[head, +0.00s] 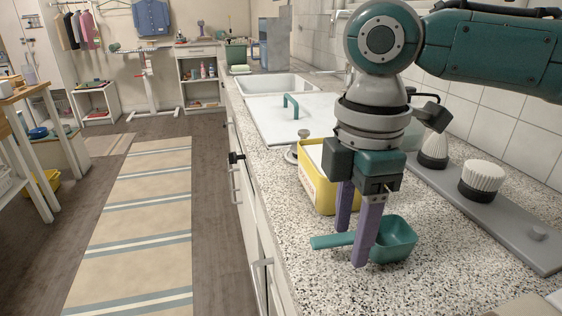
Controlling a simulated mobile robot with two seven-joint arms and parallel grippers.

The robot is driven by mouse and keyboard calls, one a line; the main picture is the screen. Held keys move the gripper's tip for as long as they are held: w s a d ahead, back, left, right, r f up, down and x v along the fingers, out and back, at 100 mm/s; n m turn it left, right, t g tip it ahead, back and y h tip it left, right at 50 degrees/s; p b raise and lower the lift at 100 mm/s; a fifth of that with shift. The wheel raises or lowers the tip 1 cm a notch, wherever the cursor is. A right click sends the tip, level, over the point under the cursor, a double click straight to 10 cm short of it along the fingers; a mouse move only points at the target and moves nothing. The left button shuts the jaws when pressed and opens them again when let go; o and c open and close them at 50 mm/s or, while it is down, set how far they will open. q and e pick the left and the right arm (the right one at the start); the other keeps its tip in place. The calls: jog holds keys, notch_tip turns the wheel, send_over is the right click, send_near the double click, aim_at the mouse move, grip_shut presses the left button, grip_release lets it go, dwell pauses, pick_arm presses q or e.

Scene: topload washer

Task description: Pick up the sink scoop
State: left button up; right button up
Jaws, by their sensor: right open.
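The sink scoop (397,240) is teal, with a square cup and a straight handle pointing left. It lies on the speckled countertop near the front. My right gripper (350,246) points down over the scoop, its two purple fingers apart. One finger stands in front of the handle near the cup and hides part of it. The other finger is behind the handle, so the handle passes between them. I cannot tell whether either finger touches it. My left gripper is not in view.
A yellow box (318,190) stands right behind the gripper. A grey tray (450,190) with white brushes (482,180) lies at the right by the tiled wall. A white board with a teal handle (291,106) and a sink (275,84) are farther back. Counter left of the scoop is narrow.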

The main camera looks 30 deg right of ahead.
jog(key=shift+f, duration=0.75)
grip_shut()
